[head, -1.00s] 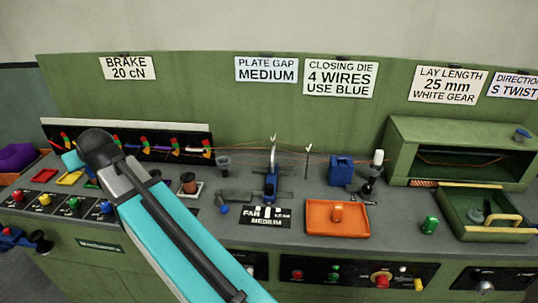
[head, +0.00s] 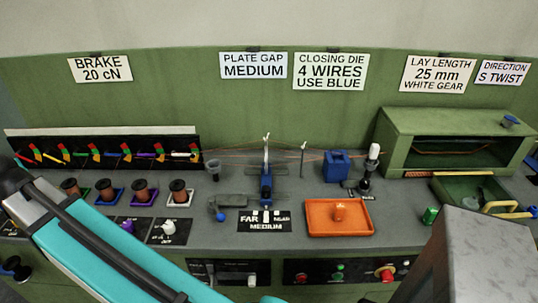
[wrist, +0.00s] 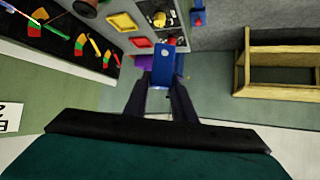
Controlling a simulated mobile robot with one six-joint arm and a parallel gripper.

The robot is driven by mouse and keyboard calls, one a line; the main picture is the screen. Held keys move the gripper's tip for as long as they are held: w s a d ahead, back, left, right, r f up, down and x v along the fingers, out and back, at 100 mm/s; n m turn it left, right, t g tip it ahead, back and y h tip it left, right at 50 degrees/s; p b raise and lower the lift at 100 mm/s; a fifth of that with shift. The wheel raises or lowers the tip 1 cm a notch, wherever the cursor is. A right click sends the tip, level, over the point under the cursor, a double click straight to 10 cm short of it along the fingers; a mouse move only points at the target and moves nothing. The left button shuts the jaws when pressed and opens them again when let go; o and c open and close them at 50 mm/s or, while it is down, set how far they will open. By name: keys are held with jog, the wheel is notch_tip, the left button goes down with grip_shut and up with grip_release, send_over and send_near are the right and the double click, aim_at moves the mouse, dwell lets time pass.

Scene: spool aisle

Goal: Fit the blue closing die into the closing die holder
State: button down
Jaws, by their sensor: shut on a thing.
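My gripper (wrist: 160,100) shows only in the wrist view, at the left end of the bench; in the head view it is out of frame. Its dark fingers are shut on a blue piece (wrist: 166,65) with a small hole. I take this for the blue closing die, but its full shape is hidden. A blue-based stand (head: 266,188) with an upright plate is behind the FAR/MEDIUM scale. A thin post (head: 303,160) is to its right, with wires running past it. I cannot tell which one is the closing die holder.
Right of the stand are a blue container (head: 337,166) and a white-topped black stand (head: 374,155). Several copper spools (head: 108,190) stand at left. A green cabinet (head: 450,125) and an open drawer are at right.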

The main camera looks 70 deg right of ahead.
jog(key=shift+s+f, duration=0.1)
jog(key=shift+s+d+f+m+h, duration=0.2)
jog(key=shift+s+f+m+h, duration=0.1)
jog(key=shift+f+m+h, duration=0.1)
jog(key=s+d+f+m+g+h, duration=0.35)
jog(key=s+d+m, duration=0.2)
jog(key=d, duration=0.55)
jog(key=s+d+f+m+g+h, duration=0.2)
jog(key=s+d+m+h, duration=0.4)
jog(key=d, duration=0.5)
jog(key=s+d+m+g+b, duration=0.1)
jog(key=s+d+m+g, duration=0.6)
jog(key=s+d, duration=1.25)
jog(key=s+d+r+m+g+y, duration=0.1)
jog(key=s+d+m+g, duration=0.2)
jog(key=s+d, duration=0.55)
jog(key=s+d+m+g+y, duration=0.1)
jog(key=s+d+m+g, duration=0.2)
jog(key=s, duration=1)
jog(key=s+d+m+g+y+b, duration=0.1)
jog(key=s+m+y, duration=0.1)
jog(key=s, duration=1)
jog(key=s+d+m+g+y, duration=0.1)
jog(key=s+m, duration=0.3)
jog(key=s, duration=0.9)
jog(key=shift+d+g+y+b, duration=0.35)
jog(key=shift+d+g, duration=0.1)
jog(key=shift+d, duration=0.1)
